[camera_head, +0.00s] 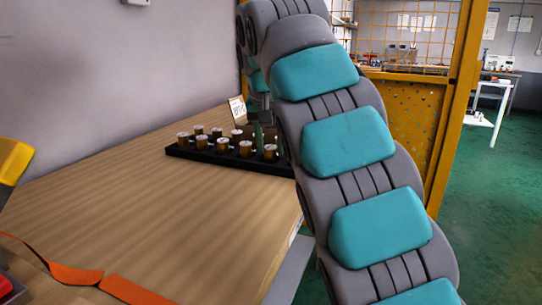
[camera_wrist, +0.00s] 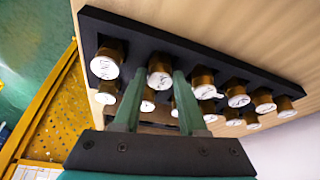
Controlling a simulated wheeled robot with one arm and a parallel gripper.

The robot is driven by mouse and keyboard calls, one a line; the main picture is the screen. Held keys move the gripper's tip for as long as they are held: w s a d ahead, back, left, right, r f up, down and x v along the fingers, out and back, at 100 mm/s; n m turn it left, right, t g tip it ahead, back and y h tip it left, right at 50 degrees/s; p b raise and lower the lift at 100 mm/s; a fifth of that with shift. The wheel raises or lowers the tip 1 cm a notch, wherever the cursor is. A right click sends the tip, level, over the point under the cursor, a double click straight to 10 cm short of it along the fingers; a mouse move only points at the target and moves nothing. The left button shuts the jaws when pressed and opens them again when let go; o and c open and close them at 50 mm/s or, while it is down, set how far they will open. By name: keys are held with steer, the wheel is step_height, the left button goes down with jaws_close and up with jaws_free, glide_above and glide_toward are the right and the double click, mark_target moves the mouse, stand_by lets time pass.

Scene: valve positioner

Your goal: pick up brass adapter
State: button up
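Several brass adapters with white, marked caps stand in a black tray (camera_head: 215,162) on the wooden table. In the wrist view the tray (camera_wrist: 200,52) crosses the picture diagonally, with adapters in two rows. My gripper (camera_wrist: 158,74) has two green fingers, spread apart. One brass adapter (camera_wrist: 160,77) shows between the fingertips, with a gap on each side; I cannot tell how deep the fingers reach. Another adapter (camera_wrist: 107,64) stands left of the fingers, and one (camera_wrist: 203,88) stands just right of them. In the head view my arm hides much of the gripper and the tray's right end.
A small white sign (camera_head: 237,107) stands behind the tray. The wooden table (camera_head: 150,215) is clear in front of it. An orange strap (camera_head: 75,274) lies at the near left. A yellow mesh partition (camera_head: 408,110) stands beyond the table, at the right.

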jaws_close()
steer(key=shift+r, duration=0.15)
stand_by(0.4)
